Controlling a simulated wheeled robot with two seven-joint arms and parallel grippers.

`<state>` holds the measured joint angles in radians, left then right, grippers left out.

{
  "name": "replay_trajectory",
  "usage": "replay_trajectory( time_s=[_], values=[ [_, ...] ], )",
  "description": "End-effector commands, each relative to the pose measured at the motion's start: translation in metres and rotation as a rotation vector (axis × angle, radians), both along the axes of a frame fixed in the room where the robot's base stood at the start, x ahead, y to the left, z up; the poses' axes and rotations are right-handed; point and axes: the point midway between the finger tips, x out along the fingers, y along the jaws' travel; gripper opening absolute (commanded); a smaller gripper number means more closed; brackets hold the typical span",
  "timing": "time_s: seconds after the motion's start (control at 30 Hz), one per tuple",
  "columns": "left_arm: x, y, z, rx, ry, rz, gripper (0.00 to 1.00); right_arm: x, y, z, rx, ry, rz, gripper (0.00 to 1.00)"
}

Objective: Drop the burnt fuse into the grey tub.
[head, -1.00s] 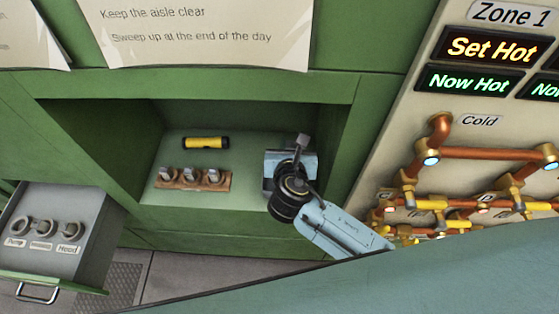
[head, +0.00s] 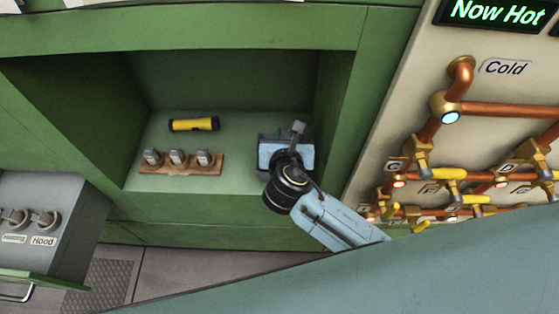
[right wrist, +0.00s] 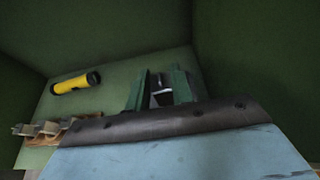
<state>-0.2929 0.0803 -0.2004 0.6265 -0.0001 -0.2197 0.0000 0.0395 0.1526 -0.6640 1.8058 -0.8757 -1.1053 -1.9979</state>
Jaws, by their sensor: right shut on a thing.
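My right gripper (head: 296,136) is inside the green recess at its right side, shut on a small grey fuse (head: 298,128) that sticks up past it. In the right wrist view the two green fingers (right wrist: 160,82) close around the fuse (right wrist: 162,97), which is mostly hidden. Whether it is burnt I cannot tell. No grey tub can be made out in these views. My left gripper is not in view.
A wooden block (head: 150,169) with three grey fuses stands in the recess, left of my right gripper. A yellow-and-black torch (head: 193,124) lies behind it. A grey panel with knobs (head: 62,205) is at left, copper pipes (head: 510,110) at right.

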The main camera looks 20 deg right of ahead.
Motion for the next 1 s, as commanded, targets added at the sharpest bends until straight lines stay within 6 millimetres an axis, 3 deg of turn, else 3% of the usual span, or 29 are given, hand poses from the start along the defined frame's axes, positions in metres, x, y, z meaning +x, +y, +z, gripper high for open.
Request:
replay_trajectory(
  time_s=[0.23,0.27,0.43,0.77,1.0],
  values=[
    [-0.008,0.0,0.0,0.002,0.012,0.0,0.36,0.0,0.0,0.001,0.001,0.0,0.0,0.0],
    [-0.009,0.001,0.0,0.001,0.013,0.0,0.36,0.0,0.0,0.001,0.001,0.0,0.0,0.27],
    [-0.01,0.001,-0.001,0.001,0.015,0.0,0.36,0.0,0.0,0.001,0.0,0.0,0.0,0.48],
    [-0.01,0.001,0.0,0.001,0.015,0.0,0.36,-0.003,0.001,0.002,0.0,0.0,0.001,0.48],
    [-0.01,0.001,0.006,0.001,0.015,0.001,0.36,-0.038,0.011,0.017,0.003,0.001,0.003,0.48]
  ],
)
